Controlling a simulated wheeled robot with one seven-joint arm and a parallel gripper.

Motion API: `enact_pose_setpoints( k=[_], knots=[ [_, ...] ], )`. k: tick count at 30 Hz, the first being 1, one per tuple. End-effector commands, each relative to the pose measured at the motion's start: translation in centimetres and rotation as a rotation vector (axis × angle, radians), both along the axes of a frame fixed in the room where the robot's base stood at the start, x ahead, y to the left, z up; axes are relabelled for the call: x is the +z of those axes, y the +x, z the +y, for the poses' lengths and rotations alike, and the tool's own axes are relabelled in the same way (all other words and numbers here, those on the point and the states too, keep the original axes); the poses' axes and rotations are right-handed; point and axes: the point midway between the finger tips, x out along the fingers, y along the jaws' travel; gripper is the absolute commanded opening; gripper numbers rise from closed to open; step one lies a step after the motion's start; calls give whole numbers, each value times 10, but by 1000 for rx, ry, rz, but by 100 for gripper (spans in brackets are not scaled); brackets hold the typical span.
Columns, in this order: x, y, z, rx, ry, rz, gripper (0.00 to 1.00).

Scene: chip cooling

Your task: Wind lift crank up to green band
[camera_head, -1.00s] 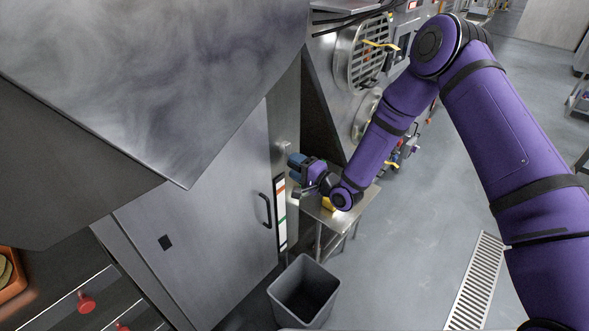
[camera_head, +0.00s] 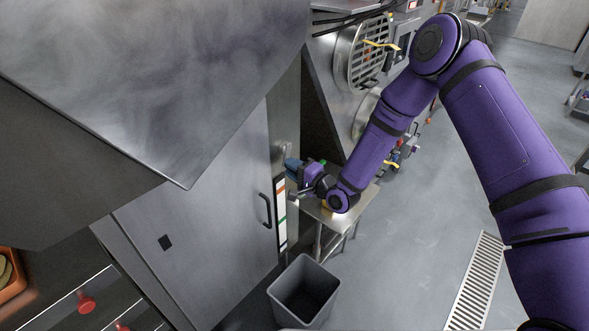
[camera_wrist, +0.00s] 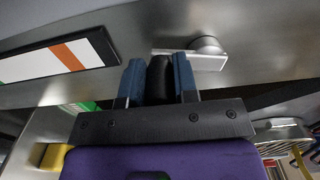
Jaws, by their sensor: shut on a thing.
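My gripper (camera_head: 293,165) is at the steel panel beside the cabinet door, just right of the scale strip. In the wrist view my gripper (camera_wrist: 158,80) has its two blue fingers shut on a black crank handle (camera_wrist: 159,78). The crank's metal arm and round hub (camera_wrist: 207,47) show on the panel just beyond the fingers. I cannot make out a pointer on the strip.
A grey bin (camera_head: 304,290) stands on the floor below. A small steel table (camera_head: 344,212) stands under my wrist. The cabinet door's black handle (camera_head: 266,210) is left of the strip. A large steel hood (camera_head: 165,70) overhangs at upper left. The floor at right is open.

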Motion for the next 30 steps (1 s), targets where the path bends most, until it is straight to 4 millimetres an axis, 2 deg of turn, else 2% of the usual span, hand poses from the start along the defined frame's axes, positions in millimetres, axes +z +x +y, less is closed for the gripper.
enact_pose_setpoints(
  k=[14,23,30],
  knots=[
    [6,-6,6,2,5,-5,20],
    [16,-14,13,1,6,-7,32],
    [16,-13,13,0,6,-9,33]
  ],
)
